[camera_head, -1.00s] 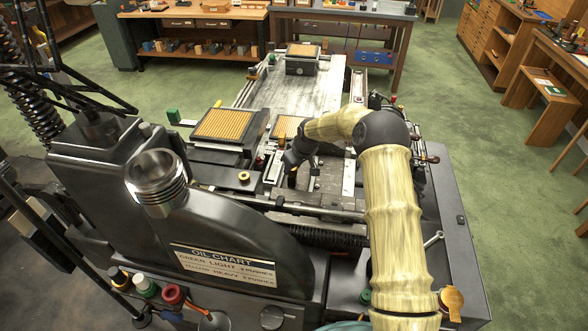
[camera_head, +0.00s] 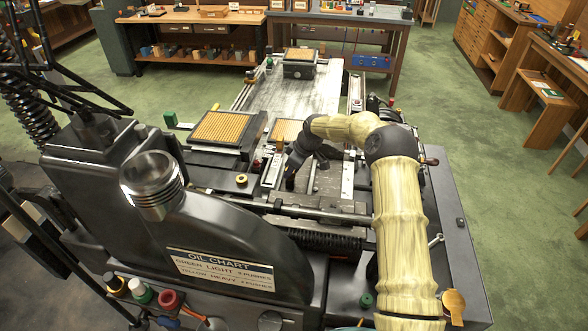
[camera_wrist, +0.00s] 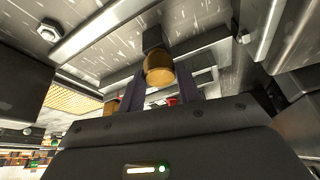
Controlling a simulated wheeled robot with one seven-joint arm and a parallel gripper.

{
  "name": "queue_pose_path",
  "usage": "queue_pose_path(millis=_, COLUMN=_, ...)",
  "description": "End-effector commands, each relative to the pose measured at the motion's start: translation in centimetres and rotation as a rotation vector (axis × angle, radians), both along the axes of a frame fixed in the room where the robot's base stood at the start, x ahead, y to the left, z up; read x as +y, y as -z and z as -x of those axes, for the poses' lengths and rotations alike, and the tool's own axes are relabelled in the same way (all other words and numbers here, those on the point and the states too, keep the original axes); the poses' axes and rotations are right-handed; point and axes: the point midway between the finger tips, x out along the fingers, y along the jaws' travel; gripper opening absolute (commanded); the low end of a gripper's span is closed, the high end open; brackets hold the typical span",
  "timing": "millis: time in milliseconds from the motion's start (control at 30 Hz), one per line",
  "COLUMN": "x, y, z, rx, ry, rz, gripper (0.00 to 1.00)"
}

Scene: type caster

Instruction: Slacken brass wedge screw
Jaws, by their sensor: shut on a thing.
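In the wrist view the brass wedge screw (camera_wrist: 159,70) is a short brass cylinder with a dark square part beyond it. My gripper's two dark fingers (camera_wrist: 160,88) stand on either side of it and are shut on it. In the head view my gripper (camera_head: 289,181) reaches down onto the grey machine bed, just right of a narrow pale metal strip. The screw cannot be made out there, as my gripper and wrist cover that spot.
The black machine body with the oil chart (camera_head: 222,270) stands in front. A yellow-ribbed block (camera_head: 217,128) lies left of my wrist, with a brass knob (camera_head: 241,180) nearer. Steel rails (camera_head: 310,212) cross in front of my gripper. Workbenches stand behind, beyond open green floor.

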Motion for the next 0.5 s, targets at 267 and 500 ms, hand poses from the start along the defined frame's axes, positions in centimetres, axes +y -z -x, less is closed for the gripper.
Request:
queue_pose_path(millis=267, x=0.06, y=0.13, z=0.12, rx=0.004, ry=0.0, rz=0.0, gripper=0.43)
queue_pose_path(millis=500, x=-0.11, y=-0.11, z=0.07, rx=0.002, ry=0.001, rz=0.0, gripper=0.43)
